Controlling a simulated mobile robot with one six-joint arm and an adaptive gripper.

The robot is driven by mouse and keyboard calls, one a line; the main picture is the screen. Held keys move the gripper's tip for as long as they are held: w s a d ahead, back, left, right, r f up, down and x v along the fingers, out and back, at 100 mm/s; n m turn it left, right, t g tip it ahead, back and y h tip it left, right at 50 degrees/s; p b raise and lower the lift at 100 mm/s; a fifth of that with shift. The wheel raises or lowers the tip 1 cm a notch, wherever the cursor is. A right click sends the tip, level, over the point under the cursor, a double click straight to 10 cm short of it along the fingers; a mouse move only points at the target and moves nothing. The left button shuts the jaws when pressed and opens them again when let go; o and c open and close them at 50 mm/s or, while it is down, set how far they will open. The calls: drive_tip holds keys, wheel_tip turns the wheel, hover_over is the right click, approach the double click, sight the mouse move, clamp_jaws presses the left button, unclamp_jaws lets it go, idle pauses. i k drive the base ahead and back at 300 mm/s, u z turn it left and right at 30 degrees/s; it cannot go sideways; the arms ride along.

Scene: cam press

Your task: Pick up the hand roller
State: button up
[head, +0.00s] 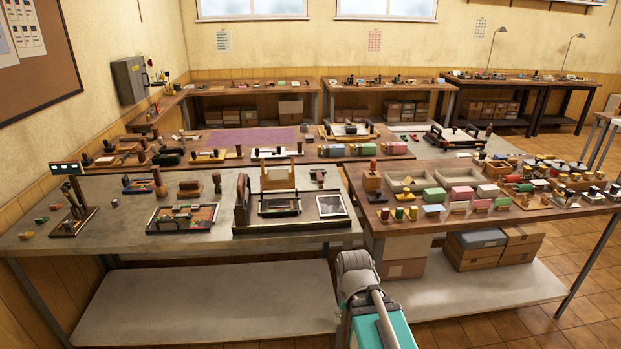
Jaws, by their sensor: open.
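I cannot pick out the hand roller for certain at this size. On the grey-topped bench (110,215), a small dark tool with a handle (319,177) lies near the back right and could be it. A brown turned wooden handle (159,184) stands upright further left, beside a short brown peg (217,183). All of these stand free. My gripper is not in view; only part of my own arm shows at the bottom centre, in front of the benches and apart from the tools.
A black-framed press (290,207) and a tray of small parts (182,217) occupy the grey bench. The wooden bench (420,228) at right is crowded with coloured blocks and stamps. Cardboard boxes (492,248) stand on its lower shelf. The grey bench's front left is fairly clear.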

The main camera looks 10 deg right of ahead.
sight(318, 173)
drive_tip(key=z, duration=0.1)
drive_tip(key=i, duration=0.95)
drive_tip(key=u, duration=0.05)
